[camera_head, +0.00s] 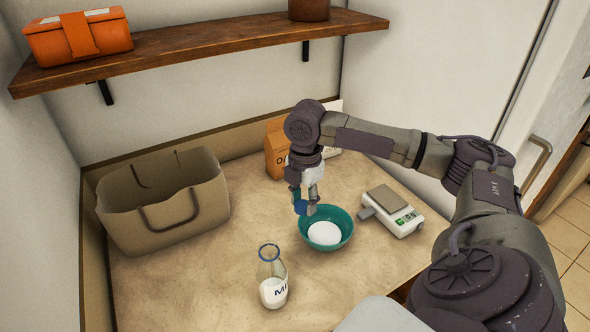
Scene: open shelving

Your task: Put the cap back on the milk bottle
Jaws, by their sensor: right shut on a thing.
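The milk bottle (272,279) is clear glass with white milk inside and a blue rim at its open mouth. It stands upright near the front of the counter, with no cap on it. My right gripper (305,207) points down above the left rim of the teal bowl, behind and to the right of the bottle. It is shut on the blue cap (300,207), held apart from the bottle. The fingers partly hide the cap. My left gripper is not in view.
The teal bowl (349,232) holds something white. A white scale (405,221) stands right of it, and an orange carton (275,150) behind. A beige bag (125,222) stands at left. A wooden shelf (210,47) hangs above. The counter left of the bottle is clear.

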